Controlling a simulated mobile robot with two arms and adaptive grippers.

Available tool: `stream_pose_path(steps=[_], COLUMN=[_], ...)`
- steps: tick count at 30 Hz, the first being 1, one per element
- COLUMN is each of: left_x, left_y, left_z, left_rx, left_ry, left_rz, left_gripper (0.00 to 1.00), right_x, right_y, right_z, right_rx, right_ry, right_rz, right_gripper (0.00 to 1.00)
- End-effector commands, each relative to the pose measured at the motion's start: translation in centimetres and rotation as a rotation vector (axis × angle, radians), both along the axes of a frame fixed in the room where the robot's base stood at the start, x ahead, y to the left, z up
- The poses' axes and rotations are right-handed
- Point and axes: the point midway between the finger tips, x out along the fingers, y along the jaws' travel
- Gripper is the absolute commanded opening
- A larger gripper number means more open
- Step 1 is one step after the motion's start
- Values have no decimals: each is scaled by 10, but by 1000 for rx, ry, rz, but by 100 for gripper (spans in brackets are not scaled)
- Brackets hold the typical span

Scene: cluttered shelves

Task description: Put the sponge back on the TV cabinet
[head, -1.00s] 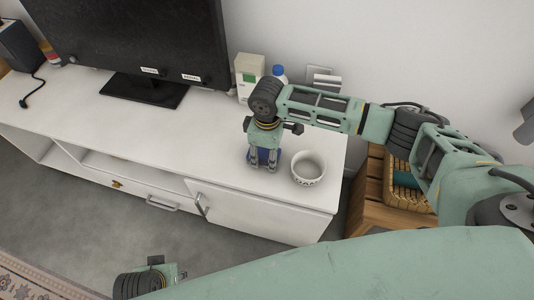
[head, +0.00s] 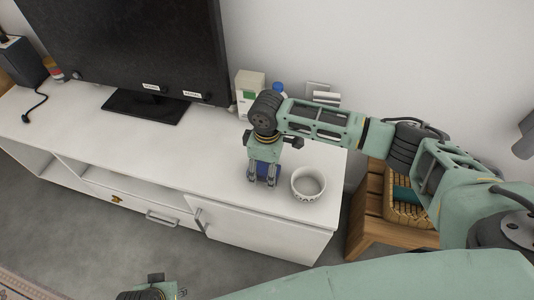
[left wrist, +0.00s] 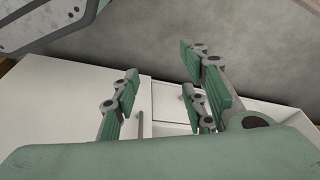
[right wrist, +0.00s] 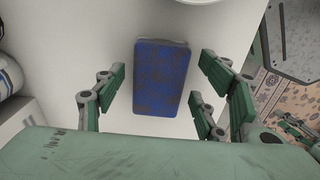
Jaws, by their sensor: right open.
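The blue, brown-speckled sponge (right wrist: 161,78) lies on the white TV cabinet (head: 215,150) top, beside a white bowl. Its blue also shows between my right gripper's fingers in the head view (head: 266,170). My right gripper (head: 262,182) points down over the sponge. In the right wrist view my right gripper (right wrist: 163,88) is open, its fingers on both sides and apart from the sponge. My left gripper (left wrist: 165,90) is open and empty in the left wrist view, in front of the cabinet. Only part of it shows at the head view's bottom edge.
The white bowl (head: 308,184) stands just right of my right gripper. A white box (head: 249,90) and a blue-capped bottle (head: 279,90) stand behind it. A TV (head: 130,50) stands to the left. The cabinet top between TV and front edge is clear. A wooden stand with a basket (head: 400,208) is right.

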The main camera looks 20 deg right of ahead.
Motion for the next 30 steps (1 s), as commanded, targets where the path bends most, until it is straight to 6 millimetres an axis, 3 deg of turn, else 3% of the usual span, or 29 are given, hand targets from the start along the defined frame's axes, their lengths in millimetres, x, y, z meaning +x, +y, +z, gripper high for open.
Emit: stream_pose_path(steps=[9,15,21,30], left_x=[-20,-33,-38,-39], left_y=[2,3,4,4], left_z=[-53,-77,-87,-89], left_rx=[4,5,5,5], left_ry=[42,54,58,59], left_rz=[-5,-8,-10,-10], left_gripper=[40,40,40,40], right_x=[0,0,-1,-1], right_y=[0,0,-1,-1], right_z=[65,95,107,108], right_rx=[0,0,-1,-1], right_ry=[-2,-2,0,1], right_rz=[-1,-1,-2,-2], right_gripper=[65,65,65,65])
